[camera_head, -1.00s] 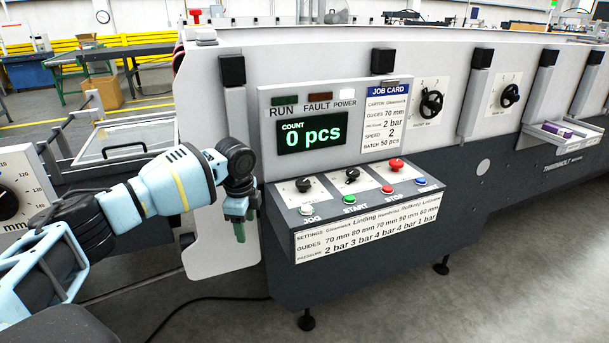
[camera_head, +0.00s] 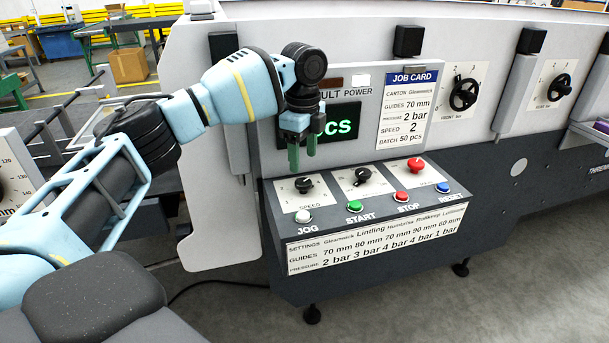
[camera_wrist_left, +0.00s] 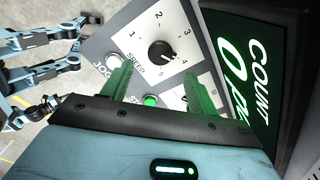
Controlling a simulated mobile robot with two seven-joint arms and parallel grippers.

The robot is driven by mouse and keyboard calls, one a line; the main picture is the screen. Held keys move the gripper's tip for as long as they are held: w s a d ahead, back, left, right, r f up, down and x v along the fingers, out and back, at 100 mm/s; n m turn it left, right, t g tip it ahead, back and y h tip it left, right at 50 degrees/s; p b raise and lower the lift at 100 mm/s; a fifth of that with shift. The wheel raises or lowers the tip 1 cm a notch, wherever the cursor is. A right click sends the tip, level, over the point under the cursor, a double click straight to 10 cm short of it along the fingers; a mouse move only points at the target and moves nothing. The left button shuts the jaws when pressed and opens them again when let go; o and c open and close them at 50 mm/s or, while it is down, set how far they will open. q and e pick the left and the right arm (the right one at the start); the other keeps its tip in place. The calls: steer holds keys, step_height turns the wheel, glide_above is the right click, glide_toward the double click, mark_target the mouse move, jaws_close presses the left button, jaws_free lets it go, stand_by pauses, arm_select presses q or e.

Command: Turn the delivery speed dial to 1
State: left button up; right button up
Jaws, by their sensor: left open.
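The speed dial (camera_head: 304,185) is a black knob on a white plate at the left of the grey control console, with "SPEED" printed below it. In the left wrist view the fingers stand on either side of the dial's lower part.
A second dial (camera_head: 363,174) and a red mushroom button (camera_head: 416,166) sit to the right. White jog (camera_head: 303,216), green start (camera_head: 354,206), red stop (camera_head: 401,196) and blue reset (camera_head: 443,187) buttons line the front. The display (camera_head: 340,120) stands close behind my gripper.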

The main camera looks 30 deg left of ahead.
mark_target(303, 181)
arm_select(q)
step_height(303, 181, down, 6)
steer(key=shift+f, duration=0.25)
steer(key=shift+c, duration=0.2)
steer(key=c, duration=0.9)
